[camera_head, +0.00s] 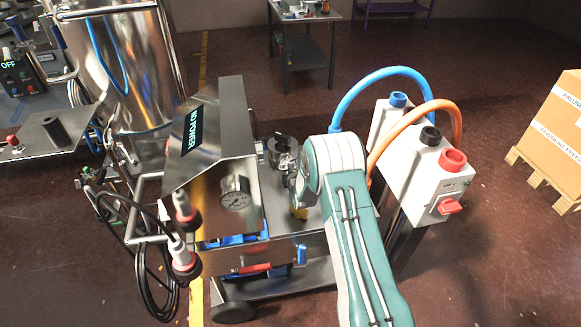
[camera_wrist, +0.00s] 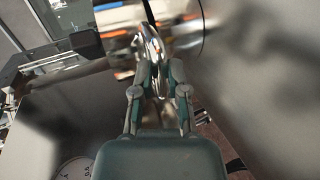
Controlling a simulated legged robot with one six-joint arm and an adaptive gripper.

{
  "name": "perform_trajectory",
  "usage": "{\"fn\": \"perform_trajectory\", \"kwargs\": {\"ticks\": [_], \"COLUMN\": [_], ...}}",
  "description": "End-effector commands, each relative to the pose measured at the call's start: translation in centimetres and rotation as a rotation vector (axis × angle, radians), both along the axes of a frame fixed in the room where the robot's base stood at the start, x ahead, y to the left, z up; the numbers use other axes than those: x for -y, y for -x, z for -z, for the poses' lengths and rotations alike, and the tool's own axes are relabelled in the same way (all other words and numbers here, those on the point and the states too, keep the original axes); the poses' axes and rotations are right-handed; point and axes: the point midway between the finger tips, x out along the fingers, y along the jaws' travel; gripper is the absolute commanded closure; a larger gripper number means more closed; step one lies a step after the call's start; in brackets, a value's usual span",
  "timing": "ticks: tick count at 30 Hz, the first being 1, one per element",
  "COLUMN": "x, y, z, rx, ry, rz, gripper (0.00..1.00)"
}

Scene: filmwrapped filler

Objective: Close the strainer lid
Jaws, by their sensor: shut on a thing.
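A small round metal strainer (camera_head: 282,146) stands on the steel machine, just left of my arm's wrist. In the wrist view a shiny metal cylinder (camera_wrist: 186,38) with a dark seam fills the top middle. My gripper (camera_wrist: 159,78) is shut on a thin, curved, shiny metal part (camera_wrist: 150,45) in front of that cylinder. This part looks like the strainer lid or its handle; I cannot tell which. In the head view my gripper is mostly hidden by my own wrist. How far open the lid stands cannot be made out.
A sloped steel housing labelled NO POWER (camera_head: 205,130) and a pressure gauge (camera_head: 235,193) are close on the left. A white socket box (camera_head: 425,160) with blue and orange hoses is at the right. Cables (camera_head: 150,270) hang at the left. A carton (camera_head: 555,125) stands far right.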

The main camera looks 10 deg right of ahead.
Motion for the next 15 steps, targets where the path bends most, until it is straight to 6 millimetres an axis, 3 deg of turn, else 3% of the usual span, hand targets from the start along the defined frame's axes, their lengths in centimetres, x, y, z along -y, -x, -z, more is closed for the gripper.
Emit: {"fn": "perform_trajectory", "kwargs": {"ticks": [15], "x": [-0.15], "y": [0.42], "z": [0.85], "rx": [0.022], "ry": [-0.001], "rz": [-0.003], "gripper": [1.0]}}
